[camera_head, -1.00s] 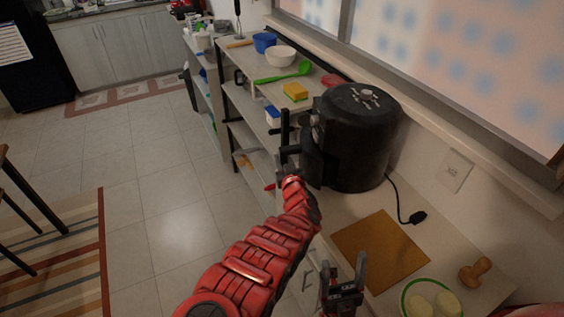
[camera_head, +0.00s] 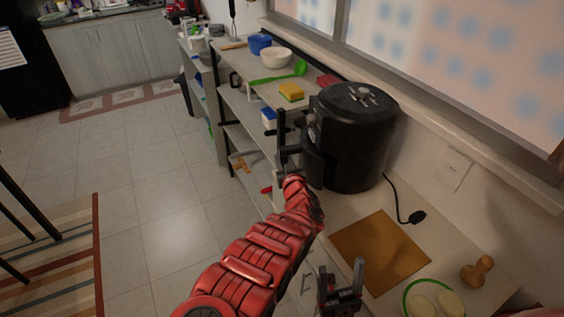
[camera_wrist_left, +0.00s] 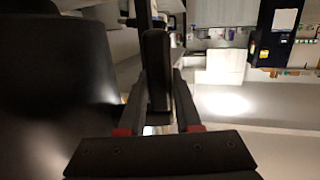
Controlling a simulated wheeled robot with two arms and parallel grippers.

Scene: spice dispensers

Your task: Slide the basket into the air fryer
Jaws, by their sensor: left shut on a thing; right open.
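The black air fryer (camera_head: 352,140) stands upright on the counter in the head view, and its dark side fills the left of the left wrist view (camera_wrist_left: 45,100). The basket's black handle (camera_wrist_left: 157,65) shows in the left wrist view. My left gripper (camera_head: 288,152) is at the fryer's front left side, shut on this handle, with a finger on each side. The basket's body is not clearly visible, and I cannot tell how far in it sits. My right gripper (camera_head: 342,280) is open and empty, in front of the counter near the brown board.
A brown board (camera_head: 380,250), a green-rimmed plate (camera_head: 433,299) and a wooden stamp-like tool (camera_head: 477,270) lie right of the fryer. A black cord (camera_head: 402,205) runs beside it. Behind are a sponge (camera_head: 291,92), green spoon (camera_head: 278,76) and bowls (camera_head: 275,58).

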